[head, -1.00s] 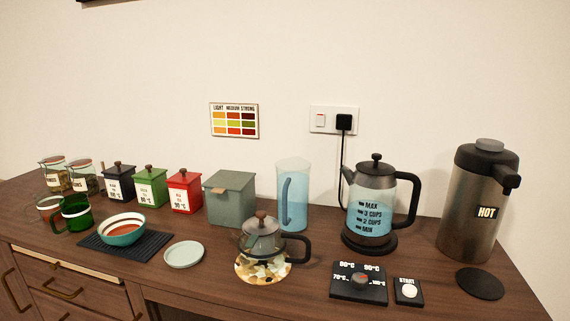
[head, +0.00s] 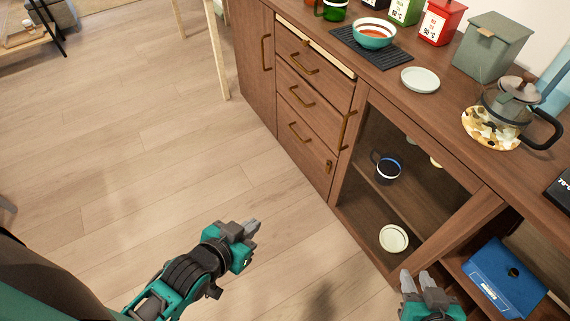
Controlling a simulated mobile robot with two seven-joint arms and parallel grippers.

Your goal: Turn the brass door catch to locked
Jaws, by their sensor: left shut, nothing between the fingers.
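The brass door catch (head: 329,167) appears as a small piece low on the cabinet front, beside the glass door's left frame. It is too small to tell which way it is turned. The glass door (head: 400,200) looks closed and has a vertical brass handle (head: 347,130) above the catch. My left gripper (head: 254,226) is shut and empty, over the floor left of the cabinet and apart from the catch. My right gripper (head: 415,274) is at the bottom, in front of the lower cabinet, with its fingertips apart and nothing seen between them.
Drawers with brass handles (head: 302,97) are left of the glass door. A dark mug (head: 386,167) and a pale bowl (head: 394,238) show behind the glass. A blue box (head: 503,279) sits in an open compartment at right. The wooden floor (head: 160,150) at left is clear.

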